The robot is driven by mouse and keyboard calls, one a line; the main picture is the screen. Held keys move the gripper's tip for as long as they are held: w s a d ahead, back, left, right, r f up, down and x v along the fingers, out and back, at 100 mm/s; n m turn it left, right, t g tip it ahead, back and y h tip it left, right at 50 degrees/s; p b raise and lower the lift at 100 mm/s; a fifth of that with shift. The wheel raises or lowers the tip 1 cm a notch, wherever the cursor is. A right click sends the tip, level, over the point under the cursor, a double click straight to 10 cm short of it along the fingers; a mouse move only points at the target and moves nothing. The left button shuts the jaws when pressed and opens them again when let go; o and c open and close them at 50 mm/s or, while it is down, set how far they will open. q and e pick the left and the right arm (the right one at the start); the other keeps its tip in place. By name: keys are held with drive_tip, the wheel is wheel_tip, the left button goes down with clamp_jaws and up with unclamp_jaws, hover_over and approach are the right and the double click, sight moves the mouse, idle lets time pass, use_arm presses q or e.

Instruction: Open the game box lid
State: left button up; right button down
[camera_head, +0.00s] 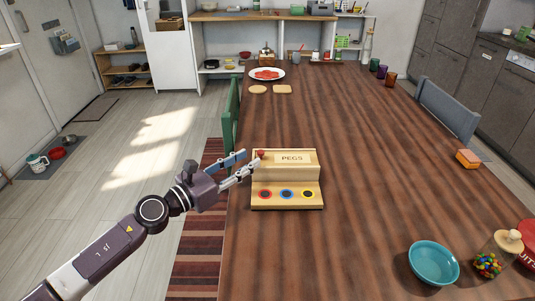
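The wooden game box (287,173) stands on the long table near its left edge. Its lid (292,158) carries a "PEGS" label and looks shut. A front ledge shows a red, a blue and a yellow ring with dark centres. A small red knob (261,154) shows at the lid's upper left. My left gripper (251,160) reaches in from the left, its fingers apart and tips beside the box's left end, close to the knob. Nothing shows between the fingers; whether they touch the box I cannot tell. My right gripper is not in view.
The dark striped table (350,130) is clear right of and behind the box. A teal bowl (433,262) and a candy jar (490,263) stand at the front right. A green chair (232,112) is at the left edge. A plate (267,79) of red food lies farther back.

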sight(258, 153)
use_arm(q)
drive_tip(key=x, duration=0.6)
drive_tip(key=shift+w+d, duration=0.1)
clamp_jaws()
